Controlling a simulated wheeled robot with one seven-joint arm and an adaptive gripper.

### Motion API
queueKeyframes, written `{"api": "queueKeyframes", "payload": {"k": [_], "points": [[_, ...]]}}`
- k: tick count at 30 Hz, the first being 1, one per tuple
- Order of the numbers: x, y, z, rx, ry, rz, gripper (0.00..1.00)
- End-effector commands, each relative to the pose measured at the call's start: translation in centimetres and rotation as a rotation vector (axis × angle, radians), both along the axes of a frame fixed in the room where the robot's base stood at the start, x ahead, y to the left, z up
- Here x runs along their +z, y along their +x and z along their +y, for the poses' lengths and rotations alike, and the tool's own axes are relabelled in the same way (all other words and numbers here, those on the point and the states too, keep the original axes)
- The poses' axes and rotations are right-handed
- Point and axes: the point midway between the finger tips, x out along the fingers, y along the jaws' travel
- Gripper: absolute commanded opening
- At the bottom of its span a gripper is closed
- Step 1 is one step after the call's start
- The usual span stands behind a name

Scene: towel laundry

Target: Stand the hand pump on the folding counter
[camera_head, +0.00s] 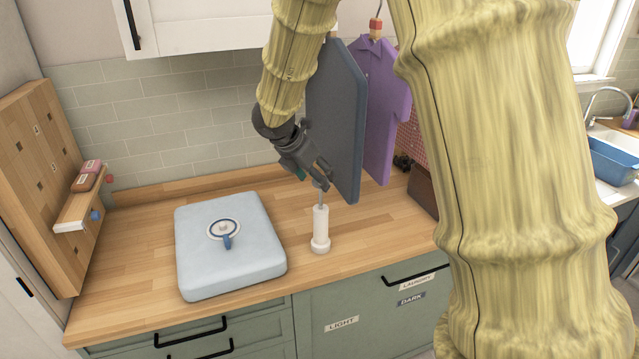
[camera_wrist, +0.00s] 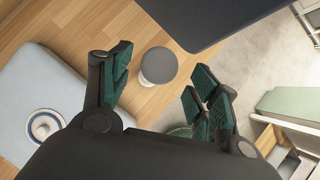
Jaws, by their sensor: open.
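The hand pump (camera_head: 321,230) is a white upright cylinder with a wider base and a thin grey rod on top. It stands on the wooden counter (camera_head: 380,233), right of a light blue pad. My gripper (camera_head: 320,182) is just above it, pointing down, with its fingers close to the pump's top. In the wrist view my gripper (camera_wrist: 163,82) is open, with green-padded fingers apart. The pump's round grey top (camera_wrist: 158,65) shows in the gap between them, nearer the left finger. I cannot tell whether a finger touches it.
The light blue pad (camera_head: 195,265) carries a small round dish (camera_head: 213,229) with a blue item. A dark blue board-like garment (camera_head: 338,120) and a purple shirt (camera_head: 380,110) hang close to my gripper. A wooden board (camera_head: 35,180) stands at left. Counter between pad and pump is clear.

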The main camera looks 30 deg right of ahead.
Motion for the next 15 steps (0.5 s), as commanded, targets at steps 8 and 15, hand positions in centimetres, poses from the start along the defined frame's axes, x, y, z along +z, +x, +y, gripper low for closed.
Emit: {"api": "queueKeyframes", "payload": {"k": [8,15], "points": [[3.5,-0.6,2.3,0.0,0.001,-0.003,0.61],[5.9,-1.0,3.7,0.001,-0.001,-0.001,0.61]]}}
